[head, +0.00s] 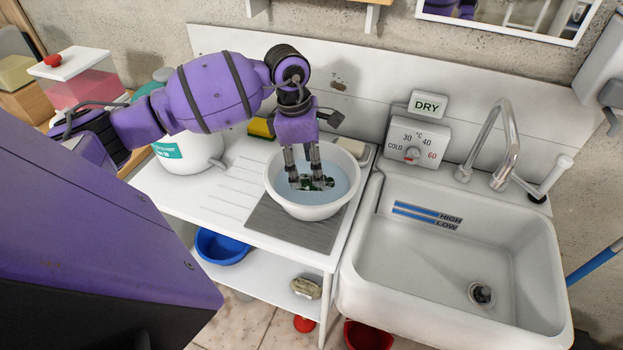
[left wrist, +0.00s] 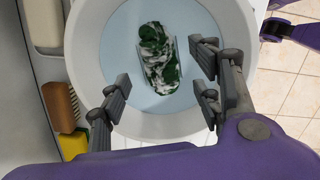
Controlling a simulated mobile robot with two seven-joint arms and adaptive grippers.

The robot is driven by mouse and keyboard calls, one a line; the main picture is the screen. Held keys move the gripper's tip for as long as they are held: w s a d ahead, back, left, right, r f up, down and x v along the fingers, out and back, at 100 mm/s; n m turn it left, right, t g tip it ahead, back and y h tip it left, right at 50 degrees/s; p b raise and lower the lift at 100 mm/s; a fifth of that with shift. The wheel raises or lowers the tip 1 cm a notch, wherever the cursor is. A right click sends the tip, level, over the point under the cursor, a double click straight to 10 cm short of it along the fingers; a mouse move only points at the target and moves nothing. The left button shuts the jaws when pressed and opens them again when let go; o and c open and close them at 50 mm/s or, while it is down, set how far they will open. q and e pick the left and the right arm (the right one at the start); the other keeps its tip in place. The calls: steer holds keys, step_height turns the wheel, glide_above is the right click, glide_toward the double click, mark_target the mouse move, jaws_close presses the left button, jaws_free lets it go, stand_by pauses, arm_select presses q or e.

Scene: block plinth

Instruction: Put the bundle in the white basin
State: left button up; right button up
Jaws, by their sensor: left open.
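The bundle (head: 318,182), dark green and white, lies in pale blue water inside the white basin (head: 283,203). The round basin stands on a grey mat on the white drainboard. My left gripper (head: 305,182) reaches down into the basin from above, with its fingertips beside the bundle and partly hiding it. In the left wrist view, the bundle (left wrist: 158,55) shows between and beyond the spread fingers of the open, empty gripper (left wrist: 162,92), with gaps on both sides. The basin (left wrist: 85,60) surrounds it. My right gripper cannot be made out in either view.
A deep white sink (head: 440,270) with a tap (head: 505,140) is right of the basin. A white tub (head: 190,152) stands left of it. A yellow sponge (head: 261,128) and pale soap bar (head: 350,147) lie behind. A blue bowl (head: 220,247) sits on the lower shelf.

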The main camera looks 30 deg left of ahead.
mark_target(305, 178)
arm_select(q)
steer(key=r, duration=0.4)
steer(key=shift+s+a+r, duration=0.15)
steer(key=shift+s+a, duration=0.05)
steer(key=shift+a, duration=0.1)
steer(key=shift+r, duration=0.55)
